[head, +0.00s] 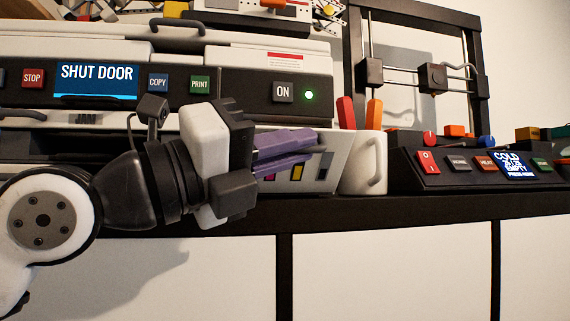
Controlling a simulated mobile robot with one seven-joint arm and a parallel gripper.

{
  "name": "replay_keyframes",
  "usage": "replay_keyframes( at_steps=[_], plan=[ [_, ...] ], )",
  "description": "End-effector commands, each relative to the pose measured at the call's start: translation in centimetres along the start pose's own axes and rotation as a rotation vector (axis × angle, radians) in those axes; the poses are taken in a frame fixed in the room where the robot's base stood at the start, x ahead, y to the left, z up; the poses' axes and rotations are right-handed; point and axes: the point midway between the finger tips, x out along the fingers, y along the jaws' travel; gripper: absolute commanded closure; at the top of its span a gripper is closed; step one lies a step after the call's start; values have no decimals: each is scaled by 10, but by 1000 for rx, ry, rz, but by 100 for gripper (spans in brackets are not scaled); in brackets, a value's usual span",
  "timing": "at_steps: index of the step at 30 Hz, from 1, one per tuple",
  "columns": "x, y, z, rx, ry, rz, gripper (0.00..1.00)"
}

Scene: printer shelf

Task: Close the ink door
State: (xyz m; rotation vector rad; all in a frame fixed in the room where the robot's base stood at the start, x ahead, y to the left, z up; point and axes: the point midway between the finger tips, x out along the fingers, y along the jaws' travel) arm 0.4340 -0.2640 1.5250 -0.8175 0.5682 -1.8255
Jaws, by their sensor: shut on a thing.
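The white ink door (364,165) with a curved handle stands swung out at the right end of the printer (240,60). The ink bay (297,173) beside it is exposed, with coloured slots showing. My gripper (322,150) is in front of the bay, its purple fingers close together and pointing right towards the door. The fingertips appear just left of the door; I cannot tell whether they touch it. What lies between the fingers cannot be made out. The printer's screen (97,80) reads "SHUT DOOR".
The printer's ON button (283,92) has a lit green light beside it. A 3D printer (432,77) with a control panel (475,168) stands at right. Red and orange handles (360,113) stick up behind the door. The dark shelf edge (400,205) runs below.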

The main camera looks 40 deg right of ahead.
Motion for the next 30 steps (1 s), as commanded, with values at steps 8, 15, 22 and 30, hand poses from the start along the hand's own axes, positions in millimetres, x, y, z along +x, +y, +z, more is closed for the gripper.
replay_keyframes(
  at_steps=[8, 15, 22, 30],
  plan=[
    [7, -4, 20, -100, -4, 38, 100],
    [11, -4, 28, -96, -3, 37, 100],
    [12, -3, 32, -95, -3, 37, 100],
    [12, -3, 32, -94, -3, 36, 100]
  ],
)
